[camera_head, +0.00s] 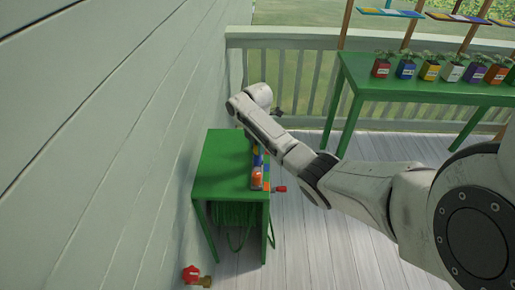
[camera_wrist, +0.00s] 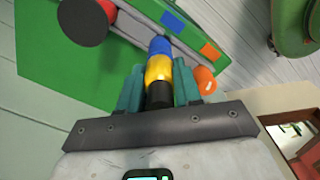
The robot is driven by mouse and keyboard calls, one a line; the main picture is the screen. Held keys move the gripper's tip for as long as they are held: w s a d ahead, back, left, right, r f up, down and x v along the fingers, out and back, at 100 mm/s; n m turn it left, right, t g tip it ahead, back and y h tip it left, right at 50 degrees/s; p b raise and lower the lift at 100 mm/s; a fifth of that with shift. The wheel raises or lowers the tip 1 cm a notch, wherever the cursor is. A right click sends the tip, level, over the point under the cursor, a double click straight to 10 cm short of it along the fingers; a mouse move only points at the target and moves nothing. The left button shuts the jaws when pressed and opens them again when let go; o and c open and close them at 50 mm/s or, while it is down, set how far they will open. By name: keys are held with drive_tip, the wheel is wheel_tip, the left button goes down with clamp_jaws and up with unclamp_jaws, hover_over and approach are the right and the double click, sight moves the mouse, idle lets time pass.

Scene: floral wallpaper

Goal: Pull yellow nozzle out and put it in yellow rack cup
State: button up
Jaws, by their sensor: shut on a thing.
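In the wrist view my gripper (camera_wrist: 159,66) has its teal fingers on either side of a yellow nozzle (camera_wrist: 158,69) with a black end toward the palm. It is shut on this nozzle. A blue piece (camera_wrist: 160,45) shows directly beyond the yellow part; I cannot tell whether it is a separate nozzle. The grey rack (camera_wrist: 145,28) lies beyond, with blue and orange colour squares. No yellow square is visible in the wrist view.
An orange nozzle (camera_wrist: 205,80) is close to the right finger; it also shows in the head view (camera_head: 257,178). A red, dark-faced round piece (camera_wrist: 82,22) is at the upper left. A green hose (camera_head: 235,215) hangs below the table. A plant bench (camera_head: 430,92) stands right.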

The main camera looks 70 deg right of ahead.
drive_tip(key=c, duration=0.4)
drive_tip(key=shift+c, duration=0.2)
drive_tip(key=shift+r, duration=0.2)
drive_tip(key=shift+r+p, duration=1.95)
drive_tip(key=shift+p, duration=0.15)
